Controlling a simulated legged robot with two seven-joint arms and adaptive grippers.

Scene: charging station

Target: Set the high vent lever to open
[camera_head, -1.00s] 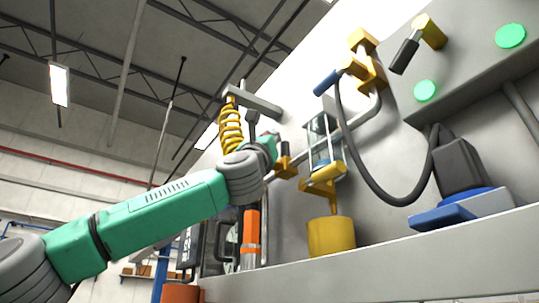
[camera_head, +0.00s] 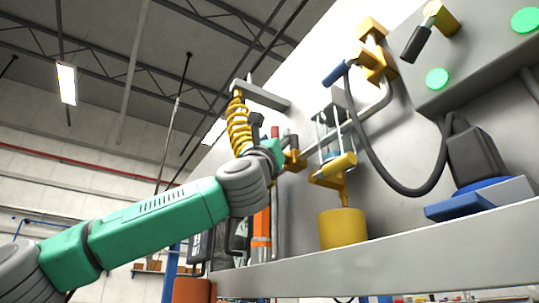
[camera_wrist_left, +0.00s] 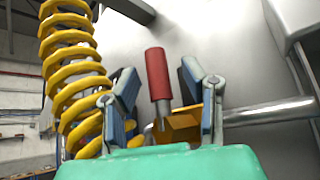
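A lever with a red handle (camera_wrist_left: 157,74) stands upright in the left wrist view, rising from a yellow valve body (camera_wrist_left: 179,127) on a metal pipe. My left gripper (camera_wrist_left: 159,78) is open, with one finger on each side of the handle; gaps show on both sides. In the head view my left gripper (camera_head: 263,132) is at the same valve (camera_head: 294,160), and the red handle (camera_head: 274,132) shows just beyond it. I see no label telling which lever is the high vent one. My right gripper is not in view.
A yellow coiled hose (camera_head: 239,125) hangs close to the left of my gripper. Higher right are a blue-handled lever (camera_head: 335,73) and a black-handled lever (camera_head: 416,44). A yellow cup (camera_head: 343,229) stands below, above a grey ledge (camera_head: 400,249).

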